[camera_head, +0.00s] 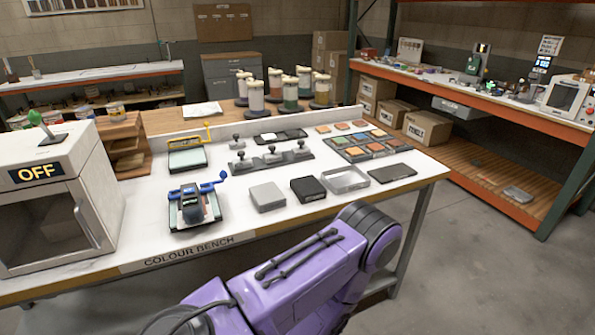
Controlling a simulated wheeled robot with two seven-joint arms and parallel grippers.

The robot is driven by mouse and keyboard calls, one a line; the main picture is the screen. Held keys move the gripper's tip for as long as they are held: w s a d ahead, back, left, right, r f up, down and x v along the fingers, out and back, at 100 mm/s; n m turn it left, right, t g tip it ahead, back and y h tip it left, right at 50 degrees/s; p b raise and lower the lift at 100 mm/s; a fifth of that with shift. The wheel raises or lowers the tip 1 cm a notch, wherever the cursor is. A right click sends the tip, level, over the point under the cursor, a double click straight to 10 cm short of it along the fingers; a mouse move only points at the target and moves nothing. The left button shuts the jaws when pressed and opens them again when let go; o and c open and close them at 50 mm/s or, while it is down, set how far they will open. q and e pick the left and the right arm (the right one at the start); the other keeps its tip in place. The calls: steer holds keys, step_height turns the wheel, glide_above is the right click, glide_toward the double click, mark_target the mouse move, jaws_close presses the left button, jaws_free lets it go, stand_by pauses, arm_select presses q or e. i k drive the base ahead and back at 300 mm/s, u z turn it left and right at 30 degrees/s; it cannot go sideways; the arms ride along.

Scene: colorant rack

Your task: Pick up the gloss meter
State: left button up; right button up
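No object is readably labelled as the gloss meter. A small black box-shaped device (308,188) on the colour bench (245,230) has the look of one, but I cannot be sure. A plain light grey block (267,196) stands just left of it, and an open grey metal tray (346,180) is just right of it. One of my purple arms crosses the bottom centre in front of the bench. Neither gripper shows in the head view.
A white box oven marked OFF (88,220) stands at the bench's left. A blue-handled device (194,206), a row of grey weights (271,158) and a colour-chip tray (364,145) crowd the bench. A flat dark slab (391,173) lies near its right end.

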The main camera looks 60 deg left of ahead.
mark_target(192, 209)
steer(key=z, duration=0.8)
steer(key=k, duration=0.9)
steer(key=u, duration=0.6)
